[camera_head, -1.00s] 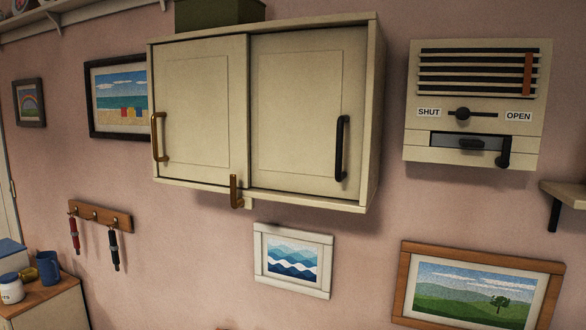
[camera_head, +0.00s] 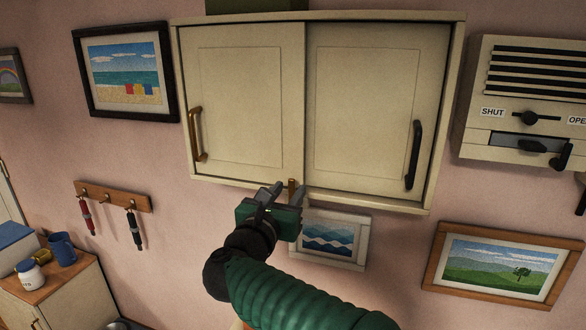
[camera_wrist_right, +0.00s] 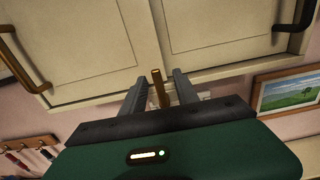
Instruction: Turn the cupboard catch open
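The cream wall cupboard (camera_head: 375,105) has two doors, a brass handle (camera_head: 196,134) on the left and a black handle (camera_head: 413,155) on the right. The brass catch (camera_head: 292,187) stands upright at the cupboard's lower edge, near where the doors meet. My right gripper (camera_head: 285,194) is raised to it from below, its fingers apart. In the right wrist view the catch (camera_wrist_right: 160,88) shows between the two open fingers (camera_wrist_right: 160,93), with gaps on both sides. My left gripper is not in view.
A wave picture (camera_head: 330,240) hangs just below the cupboard, behind my right gripper. A vent unit (camera_head: 483,142) with SHUT and OPEN labels is at the right. A hook rail (camera_head: 110,195) and a low cabinet (camera_head: 62,300) are at the left.

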